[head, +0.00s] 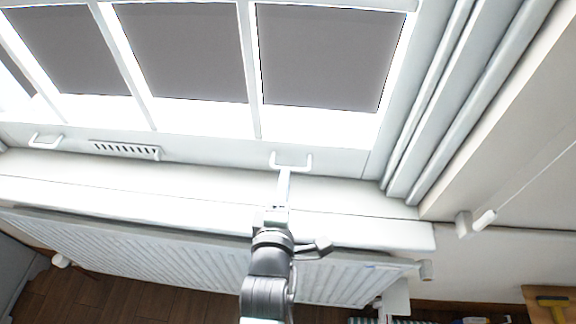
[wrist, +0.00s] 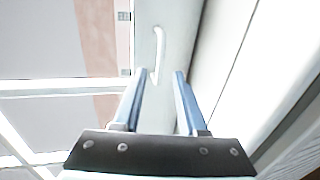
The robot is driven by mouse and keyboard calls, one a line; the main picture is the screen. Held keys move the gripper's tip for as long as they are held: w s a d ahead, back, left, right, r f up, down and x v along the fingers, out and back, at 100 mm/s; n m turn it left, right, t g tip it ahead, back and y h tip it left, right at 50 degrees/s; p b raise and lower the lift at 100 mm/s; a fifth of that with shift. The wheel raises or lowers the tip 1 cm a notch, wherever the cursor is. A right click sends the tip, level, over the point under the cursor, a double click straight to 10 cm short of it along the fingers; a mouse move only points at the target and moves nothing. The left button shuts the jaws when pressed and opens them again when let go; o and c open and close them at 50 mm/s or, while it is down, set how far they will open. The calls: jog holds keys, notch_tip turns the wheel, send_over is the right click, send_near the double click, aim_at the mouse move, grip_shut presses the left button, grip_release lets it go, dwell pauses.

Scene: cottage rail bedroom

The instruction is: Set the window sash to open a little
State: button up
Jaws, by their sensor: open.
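The window sash (head: 210,154) is a white frame with grey-looking panes, and its bottom rail runs along just above the sill. I see no clear gap under it. A white bar handle (head: 290,162) sits on the right part of the rail and a second one (head: 46,142) on the left part. My gripper (head: 284,174) is at the right handle. In the wrist view this handle (wrist: 160,45) lies ahead, with its near end between the fingertips of my open gripper (wrist: 160,74). I cannot tell whether the fingers touch it.
A slotted vent (head: 125,150) lies on the rail between the handles. The white sill (head: 130,200) runs below the sash, and a ribbed radiator (head: 150,255) hangs beneath it. A cord with a white end (head: 483,220) hangs at the right wall.

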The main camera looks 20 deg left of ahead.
jog(key=shift+x, duration=2.75)
jog(key=shift+d, duration=0.1)
grip_shut()
